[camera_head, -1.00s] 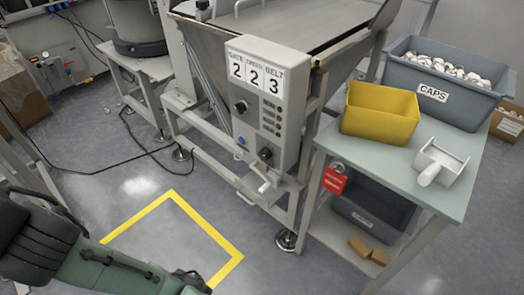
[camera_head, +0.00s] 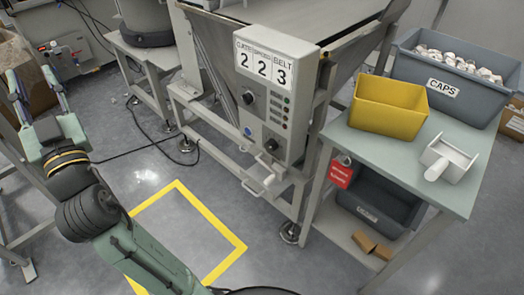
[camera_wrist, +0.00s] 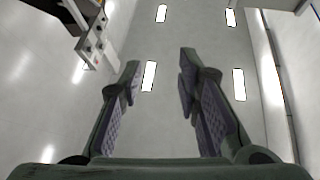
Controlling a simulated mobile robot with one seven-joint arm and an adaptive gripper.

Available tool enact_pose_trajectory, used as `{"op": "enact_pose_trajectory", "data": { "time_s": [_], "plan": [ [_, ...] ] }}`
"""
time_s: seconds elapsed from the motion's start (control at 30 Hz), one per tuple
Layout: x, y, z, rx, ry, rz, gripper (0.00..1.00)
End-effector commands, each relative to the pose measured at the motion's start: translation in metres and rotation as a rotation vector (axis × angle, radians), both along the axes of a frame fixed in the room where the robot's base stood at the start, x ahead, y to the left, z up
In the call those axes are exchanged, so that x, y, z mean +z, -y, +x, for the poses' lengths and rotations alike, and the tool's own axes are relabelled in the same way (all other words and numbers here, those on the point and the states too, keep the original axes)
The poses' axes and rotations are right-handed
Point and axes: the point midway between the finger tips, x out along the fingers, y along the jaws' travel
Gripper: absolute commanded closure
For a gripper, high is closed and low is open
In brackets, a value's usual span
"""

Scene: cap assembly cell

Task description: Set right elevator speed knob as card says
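A grey control box (camera_head: 258,120) on the machine carries a card (camera_head: 263,65) with three columns reading 2, 2, 3. The middle heading looks like SPEED and the right one reads BELT. A black knob (camera_head: 248,98) sits on the box's left side. A second dark knob (camera_head: 271,146) sits lower right, above a pale crank handle (camera_head: 262,180). I cannot tell which one is the elevator speed knob; their pointer settings are too small to read. My gripper (camera_head: 33,82) is open, empty and pointing up at the far left, well away from the box. Its spread fingers show in the wrist view (camera_wrist: 160,68).
Right of the box stands a table (camera_head: 400,165) with a yellow bin (camera_head: 388,108), a grey CAPS crate (camera_head: 440,90) and a white scoop (camera_head: 447,160). A red tag (camera_head: 341,172) hangs at its edge. The yellow-outlined floor (camera_head: 185,235) before the box is clear. Cables cross the floor.

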Motion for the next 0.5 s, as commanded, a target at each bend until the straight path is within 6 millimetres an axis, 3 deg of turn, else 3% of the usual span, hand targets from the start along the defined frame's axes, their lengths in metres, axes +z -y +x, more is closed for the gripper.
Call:
{"op": "enact_pose_trajectory", "data": {
  "time_s": [0.03,0.1,0.17,0.2,0.33,0.4,0.5],
  "plan": [
    [-0.048,0.017,0.038,-0.121,-0.122,-0.047,0.64],
    [-0.109,0.052,0.077,-0.305,-0.275,-0.083,0.59],
    [-0.160,0.093,0.100,-0.477,-0.392,-0.093,0.55],
    [-0.191,0.123,0.109,-0.597,-0.458,-0.091,0.53],
    [-0.265,0.220,0.104,-0.968,-0.585,-0.046,0.51],
    [-0.287,0.259,0.091,-1.124,-0.601,-0.012,0.51],
    [-0.303,0.293,0.072,-1.271,-0.595,0.031,0.51]
  ]
}}
